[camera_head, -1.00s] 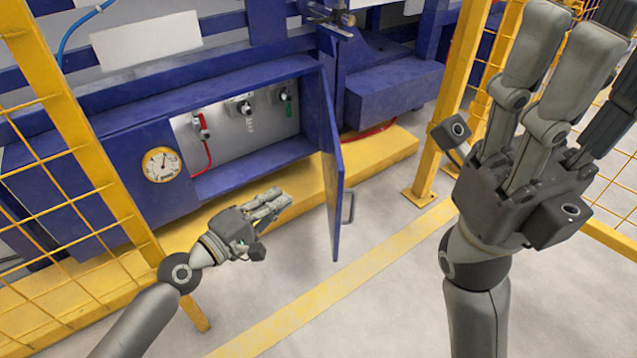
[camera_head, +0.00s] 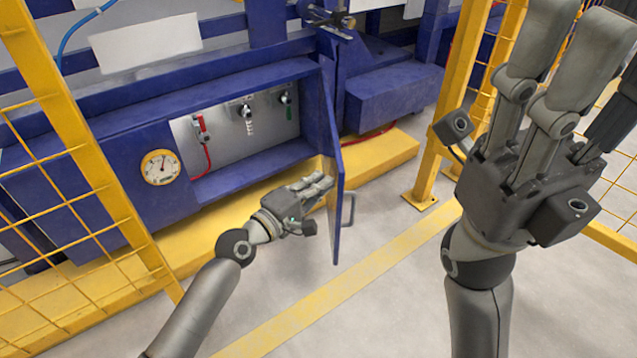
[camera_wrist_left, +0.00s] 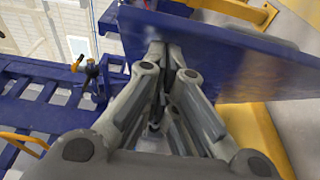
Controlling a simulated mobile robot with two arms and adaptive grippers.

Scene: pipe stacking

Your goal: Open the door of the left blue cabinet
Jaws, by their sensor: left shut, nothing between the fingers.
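The blue cabinet (camera_head: 100,215) stands open at the left, with a panel of valves showing inside. Its blue door (camera_head: 333,120) is swung wide outward, hinged at the right side of the opening. A grey handle (camera_head: 349,208) is on its outer face. My left gripper (camera_head: 326,186) is shut and empty, with its fingertips close to the door's inner face. In the left wrist view the closed fingers (camera_wrist_left: 166,48) reach to the blue door (camera_wrist_left: 235,65); I cannot tell if they touch. My right gripper (camera_head: 565,60) is raised at the right, its fingertips partly cut off.
Yellow mesh fencing (camera_head: 85,140) stands at the left, beside my left arm. A yellow post (camera_head: 450,110) stands right of the door. A yellow base beam (camera_head: 205,228) runs under the cabinet. The grey floor (camera_head: 400,290) in front is clear.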

